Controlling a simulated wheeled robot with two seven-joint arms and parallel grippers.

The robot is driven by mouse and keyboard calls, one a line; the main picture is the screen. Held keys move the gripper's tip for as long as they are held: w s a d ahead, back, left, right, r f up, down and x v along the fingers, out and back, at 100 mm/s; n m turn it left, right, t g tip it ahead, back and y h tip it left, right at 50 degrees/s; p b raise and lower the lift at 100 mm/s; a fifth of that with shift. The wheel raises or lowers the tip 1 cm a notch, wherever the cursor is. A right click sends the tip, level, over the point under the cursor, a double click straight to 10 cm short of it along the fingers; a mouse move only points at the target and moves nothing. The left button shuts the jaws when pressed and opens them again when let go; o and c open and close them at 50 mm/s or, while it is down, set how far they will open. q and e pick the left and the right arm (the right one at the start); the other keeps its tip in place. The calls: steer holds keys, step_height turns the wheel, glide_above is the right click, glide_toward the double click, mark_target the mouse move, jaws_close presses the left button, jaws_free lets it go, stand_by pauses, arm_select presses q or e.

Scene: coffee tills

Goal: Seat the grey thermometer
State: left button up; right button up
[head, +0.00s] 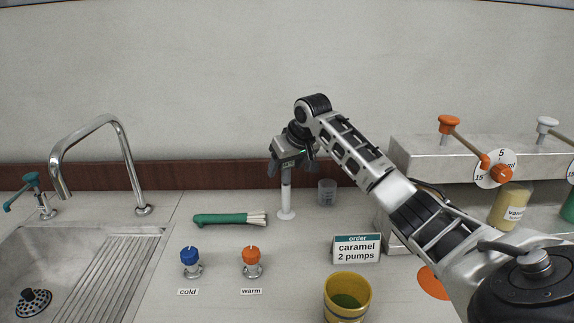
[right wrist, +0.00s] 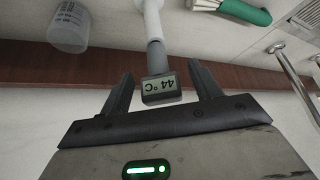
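The grey thermometer (right wrist: 161,88) shows a display reading 44 °C, upside down in the right wrist view. Its grey stem runs into a slim white upright holder (head: 286,205) with a round foot on the counter; how deep the stem sits is hard to tell. My right gripper (head: 292,166) is over the holder, at the thermometer's head. In the right wrist view my right gripper (right wrist: 161,72) is open, one finger on each side of the display with gaps showing. My left gripper is not in view.
A clear measuring cup (head: 327,192) stands right of the holder, and a green-handled brush (head: 230,218) lies left. Blue (head: 189,256) and orange (head: 251,255) knobs, an order sign (head: 357,249) and a yellow cup (head: 347,302) are nearer. A sink (head: 75,270) is left; a syrup dispenser (head: 450,155) right.

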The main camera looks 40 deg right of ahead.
steer(key=v, duration=1.6)
steer(key=shift+b, duration=0.4)
